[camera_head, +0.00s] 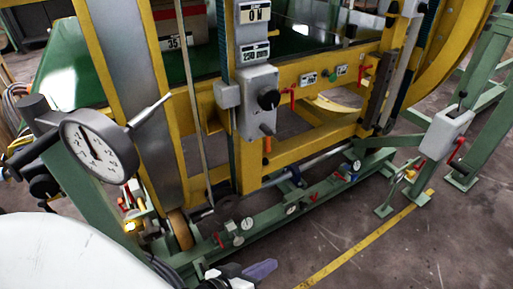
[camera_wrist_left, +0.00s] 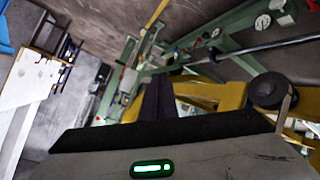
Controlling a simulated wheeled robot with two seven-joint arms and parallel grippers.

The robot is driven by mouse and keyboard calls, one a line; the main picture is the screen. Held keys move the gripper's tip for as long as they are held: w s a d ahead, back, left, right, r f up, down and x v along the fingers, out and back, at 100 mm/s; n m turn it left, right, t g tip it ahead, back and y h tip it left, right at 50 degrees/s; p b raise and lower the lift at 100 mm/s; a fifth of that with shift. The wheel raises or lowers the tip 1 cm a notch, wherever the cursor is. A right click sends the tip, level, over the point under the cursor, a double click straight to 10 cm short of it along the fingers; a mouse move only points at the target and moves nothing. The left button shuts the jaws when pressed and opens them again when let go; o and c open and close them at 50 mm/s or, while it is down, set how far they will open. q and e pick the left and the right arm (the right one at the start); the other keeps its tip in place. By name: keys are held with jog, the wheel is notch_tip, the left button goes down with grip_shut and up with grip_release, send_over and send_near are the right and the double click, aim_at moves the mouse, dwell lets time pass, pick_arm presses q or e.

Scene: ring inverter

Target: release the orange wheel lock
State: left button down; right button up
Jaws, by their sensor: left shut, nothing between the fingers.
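A tan-orange wheel (camera_head: 181,230) stands at the left foot of the yellow frame, low near the green base rail. A small red lever (camera_head: 219,240) sits just right of it. A small orange handle (camera_head: 267,145) hangs under the grey control box. I cannot tell which of these is the orange wheel lock. My left gripper (camera_head: 262,270) is at the bottom edge of the head view, right of and nearer than the wheel, its purple-grey fingers shut and empty. In the left wrist view its dark fingers (camera_wrist_left: 157,98) are together, pointing toward the green rail. My right gripper is not seen.
The yellow frame (camera_head: 170,110) rises behind the green base rail (camera_head: 270,222), which carries gauges and red levers. A dial gauge (camera_head: 98,147) stands at left. Green legs (camera_head: 487,90) stand at right. The floor right of a yellow line (camera_head: 365,240) is clear.

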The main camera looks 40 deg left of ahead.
pick_arm(q)
jog(key=w+a+r+n+t+y+p, duration=0.1)
jog(key=w+a+r+n+t+y, duration=0.2)
jog(key=a+r+n, duration=0.4)
jog(key=w+a+r+n+t+y, duration=0.2)
jog(key=w+a+r+n, duration=0.4)
jog(key=a+r+n, duration=0.2)
jog(key=shift+w+r+n+t+y+p, duration=0.2)
jog(key=shift+r+n+t+y+p, duration=0.2)
jog(key=shift+r+n, duration=0.25)
jog(key=shift+w+a+r, duration=0.1)
jog(key=shift+w, duration=0.05)
jog(key=w+a, duration=0.2)
jog(key=w, duration=0.7)
jog(key=shift+w, duration=0.3)
